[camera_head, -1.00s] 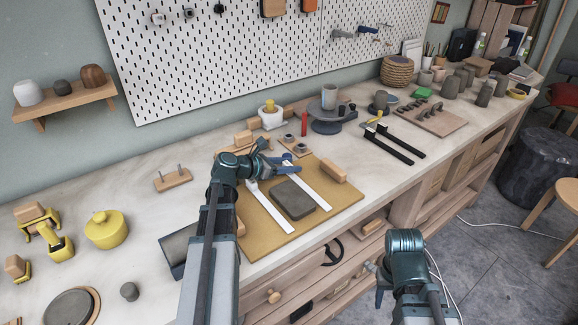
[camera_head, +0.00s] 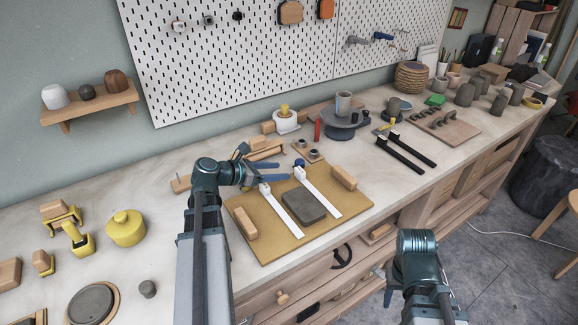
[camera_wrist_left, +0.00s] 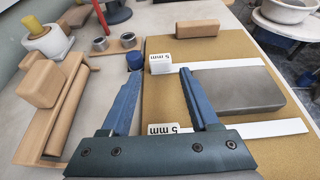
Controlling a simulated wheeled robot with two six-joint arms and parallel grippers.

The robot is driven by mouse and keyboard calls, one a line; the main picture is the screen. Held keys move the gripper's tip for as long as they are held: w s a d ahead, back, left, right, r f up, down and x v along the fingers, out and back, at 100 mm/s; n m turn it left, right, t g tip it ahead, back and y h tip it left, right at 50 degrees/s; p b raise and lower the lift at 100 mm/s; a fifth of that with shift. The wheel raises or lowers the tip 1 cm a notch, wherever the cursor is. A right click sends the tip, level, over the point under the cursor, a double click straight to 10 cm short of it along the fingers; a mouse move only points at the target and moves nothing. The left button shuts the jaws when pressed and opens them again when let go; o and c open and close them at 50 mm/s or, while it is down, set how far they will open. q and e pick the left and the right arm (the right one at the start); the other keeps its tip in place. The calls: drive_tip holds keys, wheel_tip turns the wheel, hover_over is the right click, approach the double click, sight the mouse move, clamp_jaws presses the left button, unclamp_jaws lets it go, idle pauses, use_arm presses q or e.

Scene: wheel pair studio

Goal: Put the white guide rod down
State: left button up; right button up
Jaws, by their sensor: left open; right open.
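Two white guide rods lie flat on the tan board (camera_head: 262,246), one on each side of a grey slab (camera_head: 303,206). The left white rod (camera_head: 284,213) and the right white rod (camera_head: 321,195) have raised ends toward the back. In the left wrist view, the raised ends read "5 mm" on the upper rod (camera_wrist_left: 235,63) and the lower rod (camera_wrist_left: 285,129). My left gripper (camera_head: 287,170) is open, with nothing between its fingers, at the rods' back ends; its right finger hides part of the lower rod in the wrist view. My right gripper is low at front right, its fingers mostly hidden.
Wooden blocks lie on the board's left (camera_head: 244,223) and right (camera_head: 343,177) edges. Behind it are a small wooden holder with dark rings (camera_head: 308,151) and a red cylinder (camera_head: 317,130). Two black bars (camera_head: 412,149) lie to the right. Bare bench shows between board and bars.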

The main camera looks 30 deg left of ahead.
use_arm(q)
drive_tip(key=shift+v, duration=1)
